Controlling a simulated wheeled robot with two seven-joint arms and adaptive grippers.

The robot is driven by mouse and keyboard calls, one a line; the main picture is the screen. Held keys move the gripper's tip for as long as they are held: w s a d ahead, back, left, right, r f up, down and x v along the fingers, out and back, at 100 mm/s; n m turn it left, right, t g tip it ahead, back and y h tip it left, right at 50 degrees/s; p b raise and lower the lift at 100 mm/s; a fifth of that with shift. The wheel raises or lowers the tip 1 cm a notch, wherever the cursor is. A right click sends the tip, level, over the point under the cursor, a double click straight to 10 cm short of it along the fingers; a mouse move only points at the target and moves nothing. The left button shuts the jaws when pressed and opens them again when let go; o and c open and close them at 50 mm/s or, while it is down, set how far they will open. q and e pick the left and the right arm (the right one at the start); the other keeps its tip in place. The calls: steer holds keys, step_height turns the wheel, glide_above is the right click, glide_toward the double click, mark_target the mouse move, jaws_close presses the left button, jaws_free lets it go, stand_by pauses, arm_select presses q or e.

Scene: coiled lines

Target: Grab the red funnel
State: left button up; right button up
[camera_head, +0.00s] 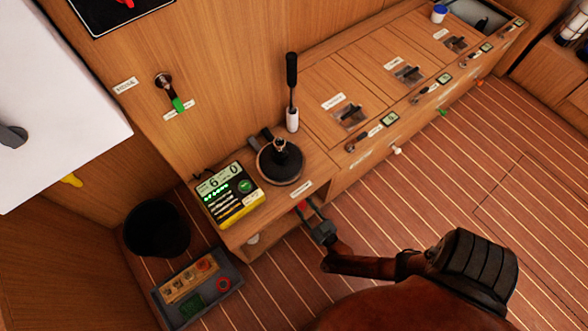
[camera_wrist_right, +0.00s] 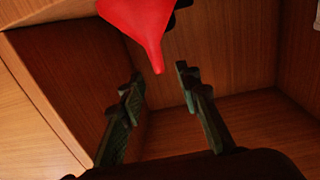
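The red funnel (camera_wrist_right: 141,22) hangs spout down at the top of the right wrist view, cut off by the frame. A dark piece, perhaps a holder, shows behind its right side. My right gripper (camera_wrist_right: 160,75) is open, with one finger on each side of the spout's tip in the picture; I cannot tell whether either touches it. In the head view my right gripper (camera_head: 320,229) is at the counter's front edge. Only a small red patch of the funnel (camera_head: 302,206) shows there, the rest hidden. My left gripper is not in view.
The wooden counter (camera_head: 318,170) carries a black winch (camera_head: 280,162) and a yellow-edged display box (camera_head: 230,194). Wooden panels surround the gripper. The striped floor on the right is clear.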

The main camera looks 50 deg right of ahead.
steer(key=x, duration=0.2)
steer(key=b+x, duration=0.1)
steer(key=shift+w+d+f, duration=0.15)
steer(key=shift+w+f, duration=0.05)
steer(key=shift+w, duration=0.15)
steer(key=shift+w+d+r+b, duration=0.15)
steer(key=shift+w+b, duration=0.15)
steer(key=shift+w, duration=0.15)
steer(key=shift+c, duration=0.4)
jaws_close()
